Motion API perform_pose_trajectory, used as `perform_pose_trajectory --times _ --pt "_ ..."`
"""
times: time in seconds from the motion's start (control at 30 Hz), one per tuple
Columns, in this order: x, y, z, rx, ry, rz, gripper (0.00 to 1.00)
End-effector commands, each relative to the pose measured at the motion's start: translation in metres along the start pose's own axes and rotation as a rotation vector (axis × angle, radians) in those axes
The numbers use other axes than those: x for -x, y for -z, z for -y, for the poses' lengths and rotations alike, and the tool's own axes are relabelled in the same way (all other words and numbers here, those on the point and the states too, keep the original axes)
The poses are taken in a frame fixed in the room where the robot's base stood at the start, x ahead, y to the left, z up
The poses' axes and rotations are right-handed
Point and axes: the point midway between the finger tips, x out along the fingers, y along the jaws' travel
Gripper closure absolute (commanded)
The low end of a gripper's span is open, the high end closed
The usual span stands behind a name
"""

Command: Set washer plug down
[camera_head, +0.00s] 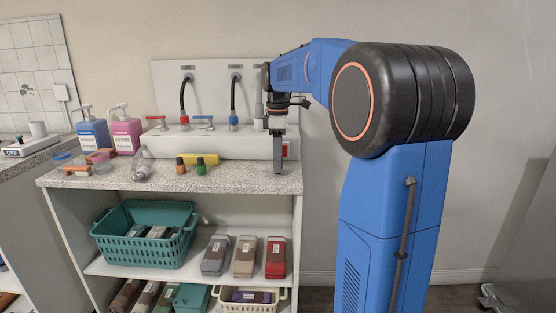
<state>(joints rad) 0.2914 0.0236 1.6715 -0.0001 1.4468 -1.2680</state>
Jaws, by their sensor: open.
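My gripper (278,168) points straight down at the right end of the speckled countertop (230,180). Its fingers are seen edge-on, one behind the other, with the tips close to the counter's surface. It is open, and nothing shows held between the fingers. I cannot make out a washer plug for certain. A small grey fitting (141,167) lies on the counter's left half, well away from my gripper. A small red part (284,150) shows just right of the fingers; whether it touches them cannot be told.
A white box with red and blue taps (215,145) stands behind my gripper. Blue (92,135) and pink (126,135) pump bottles, small orange (180,166) and green (201,167) bottles and a yellow block (203,158) share the counter. A teal basket (145,250) sits below.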

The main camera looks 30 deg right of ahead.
Motion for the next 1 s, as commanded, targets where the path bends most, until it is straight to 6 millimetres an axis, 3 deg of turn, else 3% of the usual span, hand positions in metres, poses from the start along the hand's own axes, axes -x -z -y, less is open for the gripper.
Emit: perform_pose_trajectory --times 0.17,0.63,0.8,1.0 --pt "0.018 0.000 -0.001 0.000 -0.003 -0.001 0.54" --pt "0.102 0.000 -0.001 0.000 -0.002 -0.001 0.54" --pt "0.117 0.000 0.000 0.000 -0.002 0.000 0.54" --pt "0.122 0.000 0.000 0.000 0.000 0.000 0.54"
